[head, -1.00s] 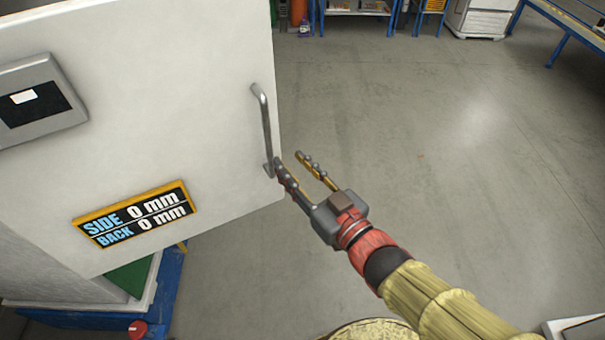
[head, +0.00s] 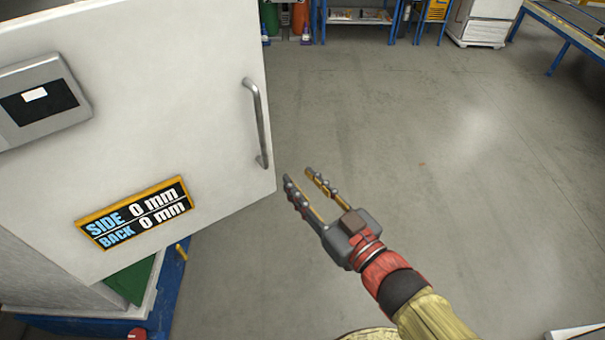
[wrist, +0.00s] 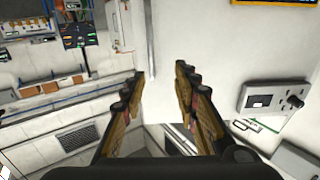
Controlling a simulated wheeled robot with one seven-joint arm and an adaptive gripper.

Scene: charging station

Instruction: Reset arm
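My gripper (head: 297,176) is open and empty in the head view, in front of the floor just right of the white door (head: 165,100). A gap shows between its fingers and the metal door handle (head: 257,125). In the wrist view the two fingers (wrist: 160,75) are spread, with nothing between them. The door stands at the left of the head view, with a grey box (head: 38,100) and a sign (head: 135,212) reading SIDE 0 mm, BACK 0 mm on it.
A blue base (head: 165,295) with a red button (head: 137,334) is below the door. Blue shelving (head: 360,18), a white cabinet (head: 487,22) and a blue-legged table (head: 565,35) stand at the back.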

